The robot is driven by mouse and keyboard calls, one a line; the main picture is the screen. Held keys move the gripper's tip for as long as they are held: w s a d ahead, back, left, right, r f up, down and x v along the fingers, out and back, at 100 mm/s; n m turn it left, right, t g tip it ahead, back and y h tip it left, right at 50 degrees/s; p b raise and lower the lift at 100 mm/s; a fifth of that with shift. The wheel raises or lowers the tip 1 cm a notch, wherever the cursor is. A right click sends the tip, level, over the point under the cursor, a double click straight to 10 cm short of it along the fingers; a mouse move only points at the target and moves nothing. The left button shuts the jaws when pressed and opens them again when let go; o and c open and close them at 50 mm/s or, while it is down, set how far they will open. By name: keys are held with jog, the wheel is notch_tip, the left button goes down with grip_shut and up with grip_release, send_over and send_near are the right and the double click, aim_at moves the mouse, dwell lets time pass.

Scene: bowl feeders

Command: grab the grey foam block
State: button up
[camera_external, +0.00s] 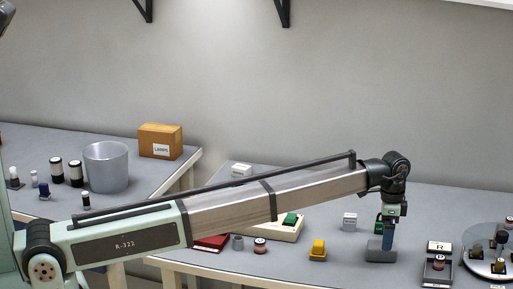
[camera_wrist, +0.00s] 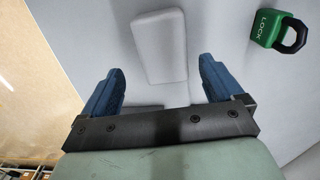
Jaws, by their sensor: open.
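The grey foam block (camera_external: 381,250) lies on the right-hand table, directly at my gripper (camera_external: 388,246) in the external view. In the wrist view the plain, pale grey foam block (camera_wrist: 158,40) lies just beyond and between the two blue fingertips of my gripper (camera_wrist: 160,68). The fingers are apart with a gap on each side of the block, and nothing is held. In the external view the fingers overlap the block, so their exact height above the table cannot be told.
A green padlock-like piece marked LOCK (camera_wrist: 266,27) lies to the right in the wrist view. A round turntable (camera_external: 472,262) is at far right.

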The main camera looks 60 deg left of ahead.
jog(key=shift+w+f, duration=0.2)
jog(key=shift+f, duration=1.15)
jog(key=shift+w+f, duration=0.15)
jog(key=shift+f, duration=1.15)
jog(key=c, duration=1)
